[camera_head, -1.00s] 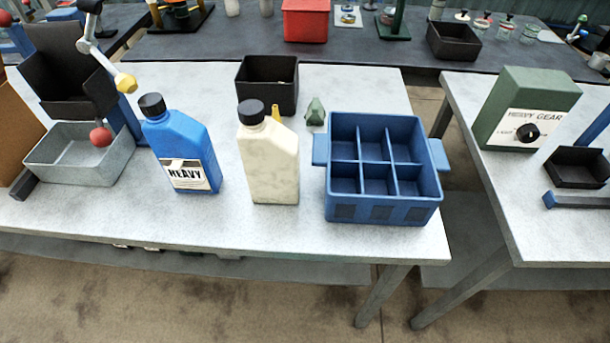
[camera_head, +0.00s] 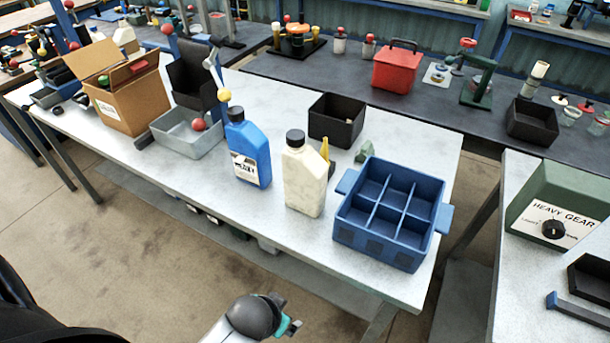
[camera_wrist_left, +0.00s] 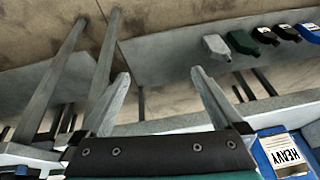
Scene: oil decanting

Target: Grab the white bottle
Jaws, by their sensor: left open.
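The white bottle (camera_head: 304,178) is a cream-white jug with a black cap. It stands upright on the grey table, between the blue bottle (camera_head: 247,155) and the blue six-compartment crate (camera_head: 392,244). Nothing touches it. My left gripper (camera_wrist_left: 158,76) shows in the left wrist view with its two fingers spread and nothing between them. The blue bottle with its HEAVY label (camera_wrist_left: 284,155) is at the lower right of that view; the white bottle is not seen there. A part of my arm shows at the bottom of the head view. My right gripper is not seen.
A black bin (camera_head: 336,120), a yellow funnel-like piece (camera_head: 324,149) and a small green object (camera_head: 364,152) stand behind the bottle. A grey metal tray (camera_head: 187,138) and cardboard box (camera_head: 124,100) are to the left. The table's front strip is clear.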

